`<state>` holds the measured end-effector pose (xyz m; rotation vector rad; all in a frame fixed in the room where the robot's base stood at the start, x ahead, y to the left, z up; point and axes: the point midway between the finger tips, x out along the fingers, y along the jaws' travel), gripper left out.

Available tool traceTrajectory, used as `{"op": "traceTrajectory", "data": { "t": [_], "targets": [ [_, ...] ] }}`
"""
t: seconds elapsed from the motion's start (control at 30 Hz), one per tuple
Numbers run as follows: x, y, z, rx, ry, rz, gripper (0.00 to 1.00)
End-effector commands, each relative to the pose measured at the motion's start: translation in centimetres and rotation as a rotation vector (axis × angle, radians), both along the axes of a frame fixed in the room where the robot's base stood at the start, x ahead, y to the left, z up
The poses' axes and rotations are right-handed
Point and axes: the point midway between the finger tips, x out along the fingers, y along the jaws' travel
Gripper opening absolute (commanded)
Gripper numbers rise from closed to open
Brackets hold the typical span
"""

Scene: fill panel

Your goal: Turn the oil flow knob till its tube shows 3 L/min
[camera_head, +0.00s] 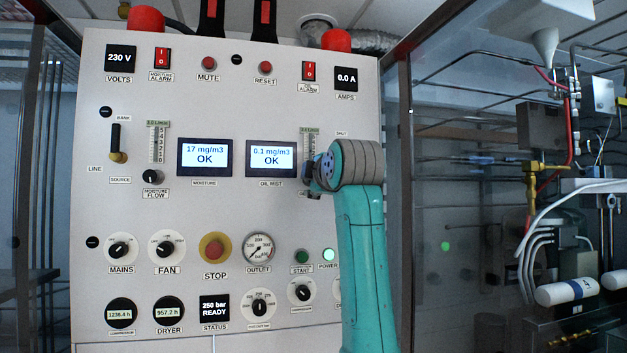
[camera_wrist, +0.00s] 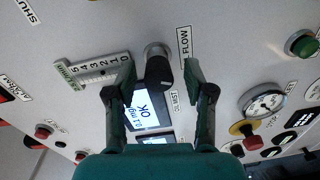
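The oil flow knob (camera_wrist: 158,70) is a black knob on a grey round base, in the wrist view beside a FLOW label. Its tube (camera_wrist: 93,72) is a white scale strip with numbers 0 to 5, left of the knob; I cannot make out its level. My gripper (camera_wrist: 160,69) is open, one finger at each side of the knob, with visible gaps. It also shows in the head view (camera_head: 313,175) close to the panel.
The oil mist display (camera_head: 271,158) reads 0.1 mg/m3 OK, left of my gripper. The similar moisture flow knob (camera_head: 152,177) and tube (camera_head: 158,143) are further left. A START button (camera_head: 302,256) and outlet gauge (camera_head: 258,248) sit below. Pipework stands right of the panel.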

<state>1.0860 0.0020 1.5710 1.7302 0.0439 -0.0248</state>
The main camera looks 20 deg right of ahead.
Motion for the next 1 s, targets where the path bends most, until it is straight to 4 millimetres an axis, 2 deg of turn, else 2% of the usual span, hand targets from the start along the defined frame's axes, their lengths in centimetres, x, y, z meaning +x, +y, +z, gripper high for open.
{"op": "traceTrajectory", "data": {
  "t": [0.23,0.7,0.83,1.0],
  "targets": [
    [-1.1,0.0,0.1,0.0,-0.002,0.0,0.53],
    [-9.6,-0.2,0.4,0.0,-0.003,0.0,0.53],
    [-11.1,-0.2,0.5,0.0,-0.001,0.0,0.53],
    [-11.9,-0.2,0.5,0.0,0.0,0.0,0.53]
  ]
}}
